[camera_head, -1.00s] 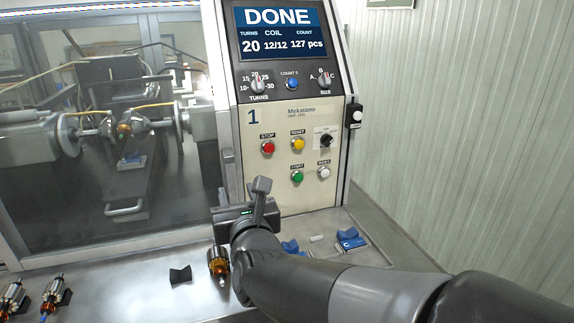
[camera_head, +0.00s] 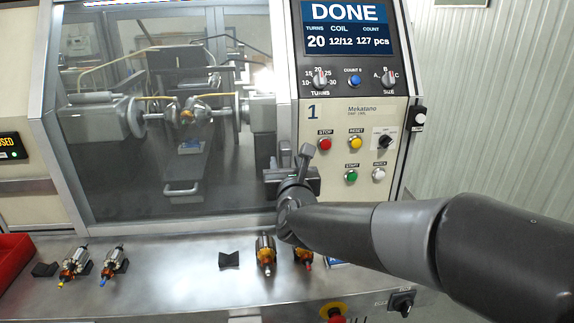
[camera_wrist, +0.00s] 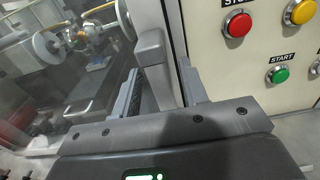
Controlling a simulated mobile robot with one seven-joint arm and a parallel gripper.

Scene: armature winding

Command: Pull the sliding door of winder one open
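Winder one is the machine with the label "1" and a DONE screen (camera_head: 348,27). Its sliding door (camera_head: 105,150) is a glass panel in a metal frame, and it looks closed. A grey upright handle (camera_wrist: 153,65) shows in the wrist view at the door's right edge. My gripper (camera_wrist: 160,78) is open, with one finger on each side of the handle. A gap shows at the left finger; whether the right finger touches is unclear. In the head view my gripper (camera_head: 290,176) is at the door's right edge and hides the handle there.
The STOP button (camera_head: 325,143) and START button (camera_head: 351,175) are just right of my gripper. Wound armatures (camera_head: 74,263) and a black V-block (camera_head: 229,260) are on the metal ledge below. A red bin (camera_head: 12,258) is at far left.

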